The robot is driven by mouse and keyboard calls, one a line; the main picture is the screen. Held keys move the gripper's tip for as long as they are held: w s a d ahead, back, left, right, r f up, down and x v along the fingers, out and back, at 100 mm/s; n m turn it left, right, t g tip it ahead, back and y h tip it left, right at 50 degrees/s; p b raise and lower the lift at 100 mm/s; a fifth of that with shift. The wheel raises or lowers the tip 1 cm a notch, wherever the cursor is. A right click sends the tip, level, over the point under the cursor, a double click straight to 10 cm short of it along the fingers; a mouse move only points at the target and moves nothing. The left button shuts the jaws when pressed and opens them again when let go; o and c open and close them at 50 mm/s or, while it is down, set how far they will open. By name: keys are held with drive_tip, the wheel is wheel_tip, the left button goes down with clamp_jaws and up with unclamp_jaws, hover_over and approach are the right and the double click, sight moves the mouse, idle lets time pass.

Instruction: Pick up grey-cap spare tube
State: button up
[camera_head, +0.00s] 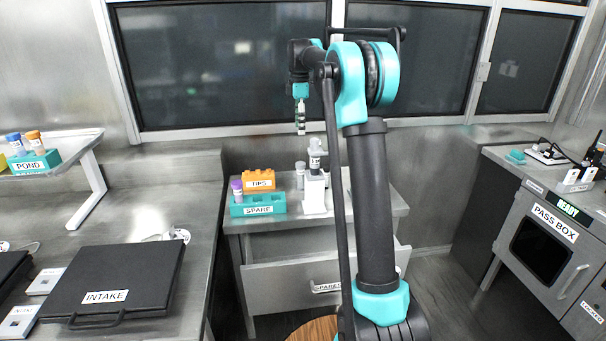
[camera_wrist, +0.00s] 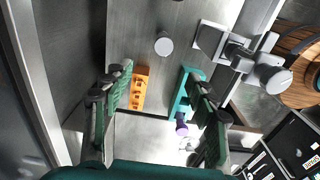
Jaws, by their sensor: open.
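A tube with a grey cap stands upright at the back of the small table in the head view (camera_head: 300,175). In the wrist view its round grey top (camera_wrist: 164,45) shows from above, beyond my fingertips. The teal SPARE rack (camera_head: 258,206) is in front of it and holds a purple-cap tube (camera_head: 237,191) at its left end. My gripper (camera_head: 301,128) hangs high above the table, apart from everything. In the wrist view my gripper (camera_wrist: 159,82) has its fingers spread wide with nothing between them.
An orange TIPS box (camera_head: 258,179) sits behind the rack. A white device (camera_head: 315,195) with a grey-and-dark top stands right of the tube. A bench with an INTAKE case (camera_head: 115,280) is left; the PASS BOX (camera_head: 545,245) is right.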

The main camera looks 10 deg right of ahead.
approach(301, 163)
drive_tip(key=f, duration=0.5)
drive_tip(key=shift+w+a+f, duration=0.1)
drive_tip(key=shift+w+f, duration=0.1)
drive_tip(key=shift+w, duration=0.1)
drive_tip(key=shift+s+f, duration=0.25)
drive_tip(key=shift+f, duration=1.25)
drive_tip(key=shift+s+f, duration=0.2)
drive_tip(key=shift+f, duration=1.3)
drive_tip(key=c, duration=1.2)
drive_tip(key=shift+r, duration=0.1)
